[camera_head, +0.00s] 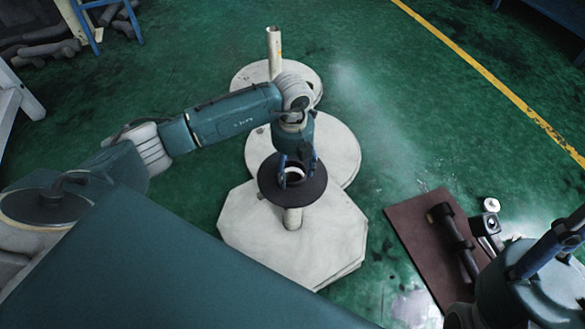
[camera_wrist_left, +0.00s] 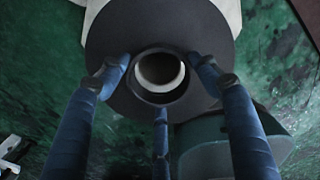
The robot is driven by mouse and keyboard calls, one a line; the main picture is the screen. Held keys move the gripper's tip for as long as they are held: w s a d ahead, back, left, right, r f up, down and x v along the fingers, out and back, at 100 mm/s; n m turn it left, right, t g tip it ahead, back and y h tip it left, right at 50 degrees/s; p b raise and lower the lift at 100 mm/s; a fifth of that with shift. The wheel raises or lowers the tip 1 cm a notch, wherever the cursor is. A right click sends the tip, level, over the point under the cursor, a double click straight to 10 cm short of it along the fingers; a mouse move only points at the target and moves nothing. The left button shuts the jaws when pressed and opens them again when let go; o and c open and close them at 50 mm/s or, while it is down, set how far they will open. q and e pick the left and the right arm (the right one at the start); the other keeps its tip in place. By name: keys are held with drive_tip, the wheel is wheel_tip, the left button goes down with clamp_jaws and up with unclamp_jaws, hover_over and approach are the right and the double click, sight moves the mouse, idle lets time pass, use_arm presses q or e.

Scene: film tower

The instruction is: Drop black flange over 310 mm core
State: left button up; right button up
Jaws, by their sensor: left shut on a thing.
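My left gripper (camera_head: 297,172) is shut on the black flange (camera_head: 268,184), a flat dark disc with a round hole. The flange sits level over the front white core (camera_head: 292,218), which shows below it and stands on pale octagonal sheets. In the left wrist view, the gripper's blue fingers (camera_wrist_left: 163,82) surround the hole of the flange (camera_wrist_left: 205,40). The pale ring of the core (camera_wrist_left: 160,83) shows inside the hole, roughly centred. I cannot tell whether its rim has entered the hole. My right gripper (camera_head: 555,248) is partly visible at the right edge; its jaw state is unclear.
A round pale stack (camera_head: 335,145) lies behind, and a taller core (camera_head: 274,52) stands on another round stack (camera_head: 246,78). A brown mat (camera_head: 415,230) at right holds a black tool (camera_head: 455,245). A small white roll (camera_head: 491,204) lies nearby.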

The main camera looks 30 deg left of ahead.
use_arm(q)
drive_tip(key=shift+f+b, duration=0.9)
drive_tip(key=shift+f, duration=0.6)
drive_tip(key=shift+f+b, duration=0.55)
drive_tip(key=shift+f, duration=0.4)
idle(0.4)
drive_tip(key=o, duration=1.4)
drive_tip(key=shift+c, duration=0.2)
wheel_tip(320, 180, up, 12)
